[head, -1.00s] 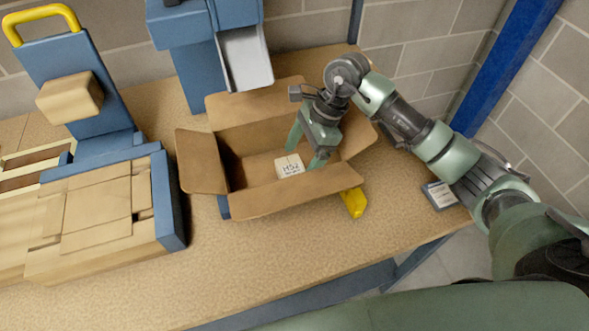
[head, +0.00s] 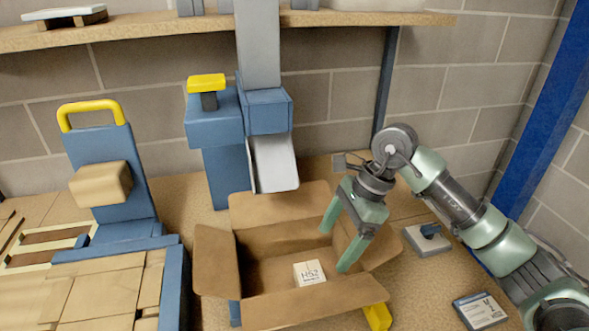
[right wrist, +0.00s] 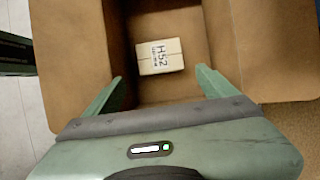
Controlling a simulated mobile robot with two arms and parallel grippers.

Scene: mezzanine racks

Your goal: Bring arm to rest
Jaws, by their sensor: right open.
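My right gripper (head: 334,250) is open and empty, its two green fingers pointing down over the open cardboard box (head: 312,301). A small white carton (head: 309,273) marked H52 lies on the floor of that box, to the left of and below the fingers in the head view. In the right wrist view the carton (right wrist: 160,56) shows beyond the open fingertips, apart from them, with the box wall (right wrist: 72,60) around it. The right arm comes in from the right, bent over the bench. My left gripper is not in view.
A blue dispenser (head: 222,160) with a grey chute stands behind the box. A blue post (head: 548,110) stands right; a shelf (head: 140,32) runs above.

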